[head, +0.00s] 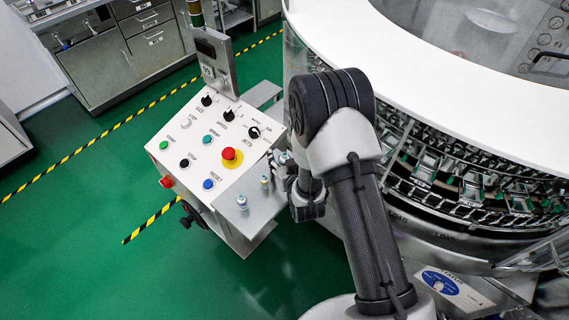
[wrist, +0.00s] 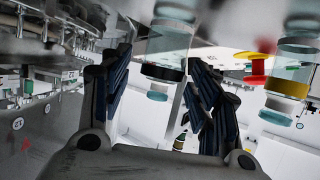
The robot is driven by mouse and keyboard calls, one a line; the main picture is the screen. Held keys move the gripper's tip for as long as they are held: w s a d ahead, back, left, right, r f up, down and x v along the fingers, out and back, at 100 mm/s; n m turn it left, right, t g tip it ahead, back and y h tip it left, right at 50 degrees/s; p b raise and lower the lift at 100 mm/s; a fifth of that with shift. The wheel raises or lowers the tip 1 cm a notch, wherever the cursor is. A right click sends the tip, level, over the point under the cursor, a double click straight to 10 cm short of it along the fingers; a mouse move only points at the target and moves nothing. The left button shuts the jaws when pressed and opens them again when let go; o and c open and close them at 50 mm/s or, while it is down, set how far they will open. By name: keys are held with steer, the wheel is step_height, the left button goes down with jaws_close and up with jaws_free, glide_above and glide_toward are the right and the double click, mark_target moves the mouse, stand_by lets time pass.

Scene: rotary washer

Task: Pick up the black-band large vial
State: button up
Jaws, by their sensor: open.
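The black-band large vial (wrist: 166,52) is a clear vial with a dark band. In the wrist view it hangs from the top of the picture, between the two fingers and a little nearer the camera's upper side. My gripper (wrist: 160,85) is open, with one finger on each side of the vial; I see no clear contact. In the head view my forearm and wrist hide most of the gripper at the shelf beside the control panel, and I cannot pick out the black band there.
A yellow-band vial (wrist: 289,80) stands to the right in the wrist view, close to the right finger. In the head view small vials (head: 242,202) stand on the metal shelf of the control panel (head: 205,150). The rotary washer (head: 470,110) is close on the right.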

steer(key=shift+c, duration=0.5)
steer(key=c, duration=1)
